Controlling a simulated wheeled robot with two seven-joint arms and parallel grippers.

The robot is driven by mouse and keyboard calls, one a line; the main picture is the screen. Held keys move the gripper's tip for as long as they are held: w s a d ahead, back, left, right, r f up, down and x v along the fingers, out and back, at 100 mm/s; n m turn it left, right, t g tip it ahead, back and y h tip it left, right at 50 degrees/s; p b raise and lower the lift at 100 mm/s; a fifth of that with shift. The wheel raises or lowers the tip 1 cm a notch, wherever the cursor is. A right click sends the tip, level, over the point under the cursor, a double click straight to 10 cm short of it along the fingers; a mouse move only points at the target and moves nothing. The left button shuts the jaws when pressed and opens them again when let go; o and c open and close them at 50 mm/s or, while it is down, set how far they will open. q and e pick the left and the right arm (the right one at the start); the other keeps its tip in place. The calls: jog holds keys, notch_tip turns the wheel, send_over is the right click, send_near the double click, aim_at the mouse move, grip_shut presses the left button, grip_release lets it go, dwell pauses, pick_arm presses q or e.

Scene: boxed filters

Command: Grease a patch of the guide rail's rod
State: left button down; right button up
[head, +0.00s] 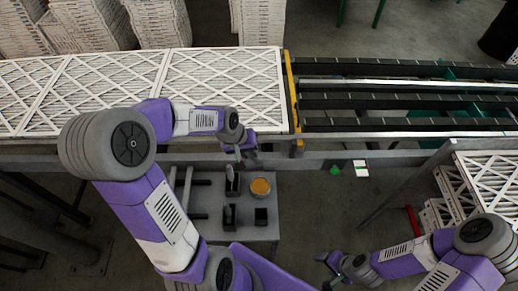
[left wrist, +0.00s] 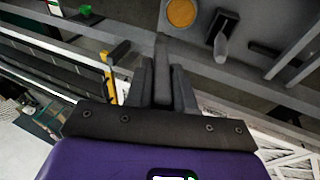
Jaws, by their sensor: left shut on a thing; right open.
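My left gripper (head: 243,152) is shut on a thin dark tool, which looks like a brush. The tool also shows between the fingers in the left wrist view (left wrist: 161,50), its far end pointing toward the small table. An open round pot of orange grease (head: 260,187) stands on the table, below my left gripper in the head view and apart from the tool. It also shows in the left wrist view (left wrist: 182,12). Pale grey rods (head: 200,182), which look like the guide rail, lie at the table's left. My right gripper (head: 325,264) is open and empty at lower right.
The small grey table (head: 246,232) also carries dark upright holders (head: 229,216) and a dark square cup (head: 261,217). A conveyor with white lattice-faced filters (head: 225,85) runs behind it, with a yellow bar (head: 291,90). More filters (head: 490,180) are stacked at right.

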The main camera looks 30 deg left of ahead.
aim_at(251, 157)
pick_arm(q)
jog(key=x, duration=0.1)
jog(key=b+x, duration=0.1)
jog(key=x, duration=0.2)
jog(key=shift+s+a+f+b, duration=0.15)
jog(key=shift+a+b, duration=0.15)
jog(key=shift+b, duration=0.05)
notch_tip(251, 157, down, 9)
jog(key=s+b, duration=0.1)
jog(key=b, duration=0.5)
jog(key=shift+f+b, duration=0.6)
jog(key=shift+b, duration=0.1)
dwell(1.5)
jog(key=shift+r, duration=0.1)
notch_tip(251, 157, up, 7)
jog(key=p, duration=0.5)
dwell(0.4)
dwell(0.4)
